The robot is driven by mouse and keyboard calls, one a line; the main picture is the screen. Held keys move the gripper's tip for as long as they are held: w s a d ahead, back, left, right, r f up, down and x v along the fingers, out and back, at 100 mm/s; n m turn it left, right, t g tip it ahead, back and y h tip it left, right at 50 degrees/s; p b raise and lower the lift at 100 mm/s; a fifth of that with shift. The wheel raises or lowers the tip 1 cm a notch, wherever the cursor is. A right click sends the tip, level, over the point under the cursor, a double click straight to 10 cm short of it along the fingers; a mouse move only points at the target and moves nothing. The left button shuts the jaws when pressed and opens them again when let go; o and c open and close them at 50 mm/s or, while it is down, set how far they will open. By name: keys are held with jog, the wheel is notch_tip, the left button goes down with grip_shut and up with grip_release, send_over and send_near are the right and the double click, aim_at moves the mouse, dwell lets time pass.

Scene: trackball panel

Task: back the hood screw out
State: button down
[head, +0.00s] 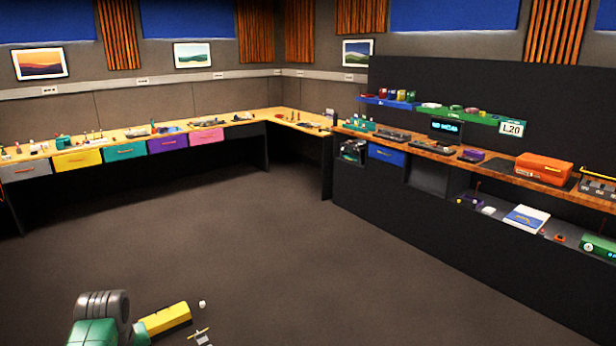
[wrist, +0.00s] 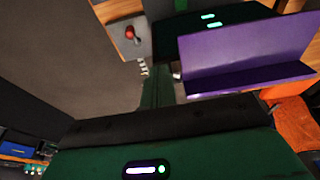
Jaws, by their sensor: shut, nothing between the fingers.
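My gripper (wrist: 144,68) is shut with nothing in it; its pale fingertips show in the wrist view beyond the green body. Just beyond and left of them is a grey plate (wrist: 140,45) with a round red part (wrist: 129,32) on it. A purple angled piece (wrist: 245,55) stands to the right of the fingertips. I cannot make out the hood screw in either view, nor tell which part is the hood. In the head view only part of my arm shows at bottom left.
In the wrist view a dark panel with green lights (wrist: 205,20) is at the top and an orange thing (wrist: 292,120) at the right. In the head view a long bench (head: 450,148) with an orange case (head: 543,168) runs along the right; the floor (head: 260,230) is clear.

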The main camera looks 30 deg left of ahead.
jog(key=shift+w+d+b, duration=0.1)
jog(key=shift+w+b, duration=0.35)
jog(key=shift+d+r+p, duration=0.15)
jog(key=shift+d+p, duration=0.1)
jog(key=shift+p, duration=0.75)
jog(key=shift+d+p, duration=0.15)
jog(key=shift+p, duration=0.25)
notch_tip(320, 180, up, 6)
jog(key=p, duration=0.5)
notch_tip(320, 180, down, 6)
jog(key=s+a+b, duration=0.1)
jog(key=b, duration=0.7)
jog(key=shift+s+b, duration=0.3)
jog(key=shift+s, duration=0.1)
